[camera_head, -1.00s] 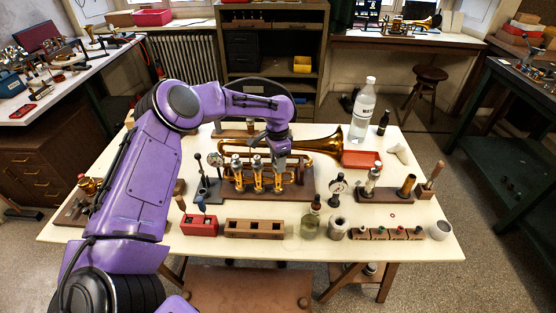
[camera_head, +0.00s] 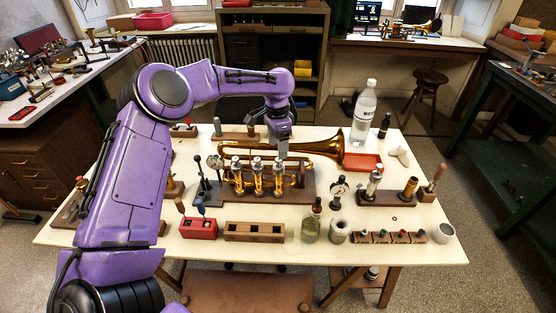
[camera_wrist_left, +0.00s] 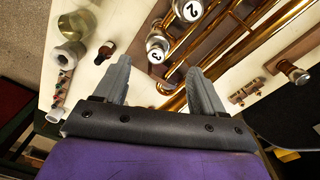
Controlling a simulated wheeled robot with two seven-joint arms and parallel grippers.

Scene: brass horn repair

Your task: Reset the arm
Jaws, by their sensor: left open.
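My purple left arm reaches in from the left in the head view. Its left gripper (camera_head: 283,148) is above the trumpet (camera_head: 310,149) near the middle of the table. In the left wrist view the two grey fingers of the gripper (camera_wrist_left: 158,84) are spread apart with nothing held between them. Valve caps marked 2 and 3 (camera_wrist_left: 156,57) and brass tubing (camera_wrist_left: 232,60) lie beyond the fingers. The trumpet rests on a brown stand with its bell to the right. My right gripper does not show.

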